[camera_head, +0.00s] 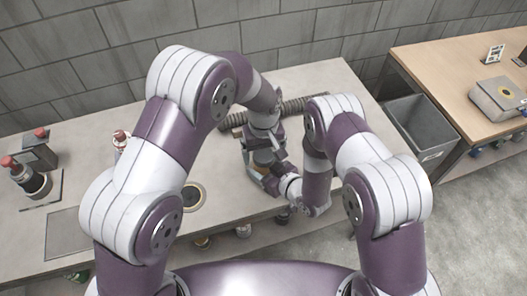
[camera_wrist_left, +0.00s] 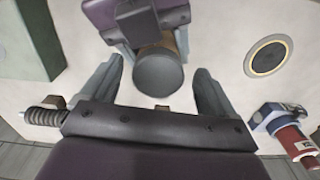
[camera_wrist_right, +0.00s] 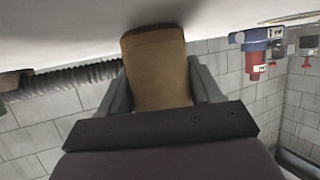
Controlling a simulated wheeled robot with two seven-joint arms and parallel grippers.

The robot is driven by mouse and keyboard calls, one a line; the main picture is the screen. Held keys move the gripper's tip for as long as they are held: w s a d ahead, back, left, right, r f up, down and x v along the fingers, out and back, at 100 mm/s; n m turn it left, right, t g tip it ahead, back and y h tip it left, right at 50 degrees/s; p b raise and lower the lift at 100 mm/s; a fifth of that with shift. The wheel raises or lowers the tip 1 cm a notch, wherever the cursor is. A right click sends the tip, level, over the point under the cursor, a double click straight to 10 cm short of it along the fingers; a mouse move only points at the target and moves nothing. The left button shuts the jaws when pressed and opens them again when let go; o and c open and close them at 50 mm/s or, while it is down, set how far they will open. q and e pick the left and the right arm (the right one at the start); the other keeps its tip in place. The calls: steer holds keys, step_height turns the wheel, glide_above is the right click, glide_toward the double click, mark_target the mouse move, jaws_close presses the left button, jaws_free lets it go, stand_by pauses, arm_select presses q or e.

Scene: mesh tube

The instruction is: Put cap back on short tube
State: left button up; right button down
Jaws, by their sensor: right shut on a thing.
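The short tube is a brown cylinder (camera_wrist_right: 157,70), between the fingers of my right gripper (camera_wrist_right: 157,88), which is shut on it in the right wrist view. In the left wrist view a dark grey round cap (camera_wrist_left: 158,73) covers the tube's near end, with a little brown tube (camera_wrist_left: 178,38) behind it. My left gripper (camera_wrist_left: 158,88) is open, its fingers on either side of the cap with a gap at each side. In the head view both grippers meet over the bench, and my arms hide most of the tube and cap.
A long dark corrugated tube (camera_head: 300,103) lies on the grey bench (camera_head: 110,150) behind the grippers. A red-topped device (camera_head: 32,178) stands at the far left. A grey bin (camera_head: 420,130) stands between the bench and a wooden table (camera_head: 440,65).

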arm_select(q)
steer(key=shift+r, duration=2.3)
steer(key=shift+c, duration=0.2)
steer(key=r+n, duration=0.2)
steer(key=n, duration=0.1)
steer(key=r+n, duration=0.1)
steer(key=n, duration=0.1)
steer(key=shift+w, duration=0.3)
steer(key=shift+f, duration=0.15)
step_height(320, 180, down, 8)
steer(key=shift+r, duration=0.1)
